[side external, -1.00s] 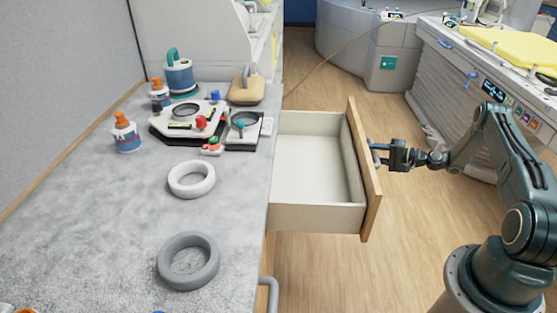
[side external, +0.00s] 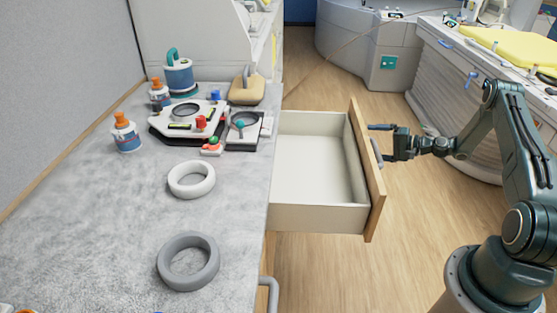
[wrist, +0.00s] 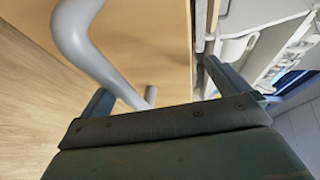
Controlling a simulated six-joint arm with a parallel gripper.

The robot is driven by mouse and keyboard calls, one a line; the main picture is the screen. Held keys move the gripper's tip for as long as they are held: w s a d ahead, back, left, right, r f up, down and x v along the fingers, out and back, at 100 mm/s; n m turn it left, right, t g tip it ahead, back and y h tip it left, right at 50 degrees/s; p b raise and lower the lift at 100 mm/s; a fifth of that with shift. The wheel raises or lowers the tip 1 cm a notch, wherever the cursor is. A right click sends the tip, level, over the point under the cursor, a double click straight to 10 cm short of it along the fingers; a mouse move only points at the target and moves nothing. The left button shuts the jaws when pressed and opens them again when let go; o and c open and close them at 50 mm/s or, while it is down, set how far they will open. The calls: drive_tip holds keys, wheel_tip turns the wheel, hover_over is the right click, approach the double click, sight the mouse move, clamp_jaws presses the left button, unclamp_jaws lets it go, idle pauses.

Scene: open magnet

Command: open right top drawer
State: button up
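The drawer (side external: 318,165) is pulled well out of the grey-topped counter, and its white inside is empty. Its wooden front (side external: 368,175) faces my arm. The grey bar handle (side external: 377,153) is on that front; in the wrist view the curved handle (wrist: 82,45) reaches in between my fingers. My gripper (side external: 380,143) is at the drawer front, with its fingers spread on either side of the handle. The wrist view also shows my gripper (wrist: 160,90) with its fingers wide apart. Nothing is clamped between them.
The counter (side external: 110,230) carries a white ring (side external: 191,180), a grey ring (side external: 188,261), bottles and small devices near its back. Another handle (side external: 270,292) shows lower on the counter's front. Wooden floor is clear between the drawer and the machine with a yellow pad (side external: 510,45).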

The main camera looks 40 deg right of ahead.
wheel_tip(320, 180, up, 12)
drive_tip(key=shift+w+f+t+y, duration=0.15)
drive_tip(key=shift+w+t+y, duration=0.1)
drive_tip(key=shift+t+y, duration=0.05)
wheel_tip(320, 180, up, 2)
drive_tip(key=shift+a+r, duration=0.1)
drive_tip(key=c, duration=0.9)
drive_tip(key=shift+s+r, duration=0.15)
drive_tip(key=shift+r, duration=0.75)
drive_tip(key=shift+a, duration=0.15)
